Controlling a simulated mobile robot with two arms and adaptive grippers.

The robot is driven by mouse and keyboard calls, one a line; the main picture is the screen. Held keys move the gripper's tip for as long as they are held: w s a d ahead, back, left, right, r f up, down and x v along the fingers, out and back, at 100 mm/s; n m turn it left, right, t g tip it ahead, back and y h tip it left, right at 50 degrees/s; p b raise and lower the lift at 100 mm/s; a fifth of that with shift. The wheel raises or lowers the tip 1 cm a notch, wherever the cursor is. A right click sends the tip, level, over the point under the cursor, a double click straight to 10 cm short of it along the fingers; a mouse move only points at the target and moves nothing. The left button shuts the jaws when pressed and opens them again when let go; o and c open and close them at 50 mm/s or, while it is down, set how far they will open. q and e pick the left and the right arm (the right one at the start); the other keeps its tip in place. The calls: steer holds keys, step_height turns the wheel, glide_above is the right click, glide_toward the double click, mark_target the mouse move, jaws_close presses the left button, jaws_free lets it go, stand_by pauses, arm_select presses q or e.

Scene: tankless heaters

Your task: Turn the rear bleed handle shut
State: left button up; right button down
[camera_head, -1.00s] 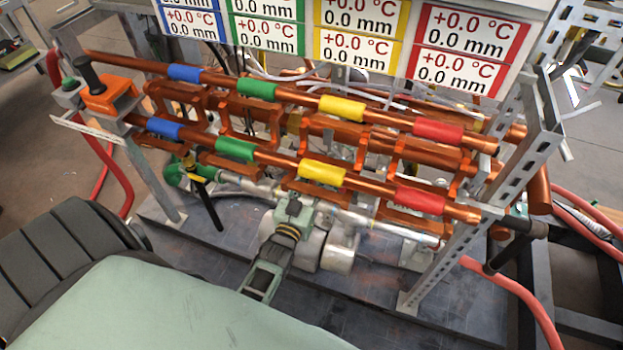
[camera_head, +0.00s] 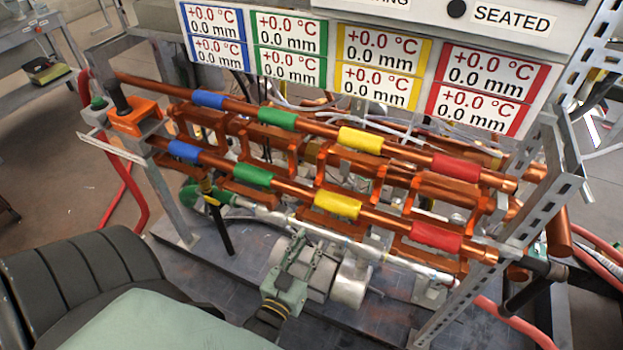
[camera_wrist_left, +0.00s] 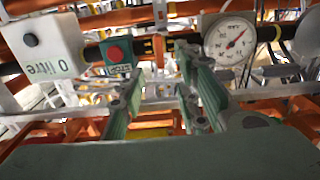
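Several black handles show on the heater rig in the head view, and I cannot tell which is the rear bleed handle. One black handle (camera_head: 118,97) stands up from an orange block at the left end. A black lever (camera_head: 222,230) hangs below the front copper pipe at left. Another black lever (camera_head: 525,297) hangs at the right end. My left gripper (camera_head: 305,252) is low in front of the rig, apart from these handles. In the left wrist view its green fingers (camera_wrist_left: 162,95) are spread with nothing held between them. My right gripper is out of view.
Two copper pipes (camera_head: 385,217) with coloured sleeves cross the rig. A display panel (camera_head: 390,64) overhangs the back. A slotted metal post (camera_head: 470,290) stands at right. The left wrist view shows a round gauge (camera_wrist_left: 230,39), a red button (camera_wrist_left: 115,54) and a white box (camera_wrist_left: 42,47).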

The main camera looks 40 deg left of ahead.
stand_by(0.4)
arm_select(q)
steer(key=s+d+f+m+g+h, duration=0.1)
steer(key=s+d+f+g+h, duration=0.15)
steer(key=f, duration=0.65)
steer(key=s+d+f+m+g+h, duration=0.1)
steer(key=s+d+f+g, duration=0.25)
steer(key=f, duration=0.55)
steer(key=s+d+f+m+g+h, duration=0.1)
steer(key=s+d+f+g, duration=0.2)
steer(key=f, duration=0.6)
steer(key=s+a+f+g, duration=0.1)
steer(key=s+f, duration=0.3)
steer(key=s, duration=0.4)
steer(key=s+f+m+g, duration=0.1)
steer(key=s+f+g, duration=0.3)
steer(key=s, duration=0.4)
steer(key=s+a+f+m+g, duration=0.1)
steer(key=s+f+g, duration=0.1)
steer(key=s+f, duration=0.3)
steer(key=s, duration=0.3)
steer(key=shift+a, duration=0.35)
steer(key=shift+s, duration=0.15)
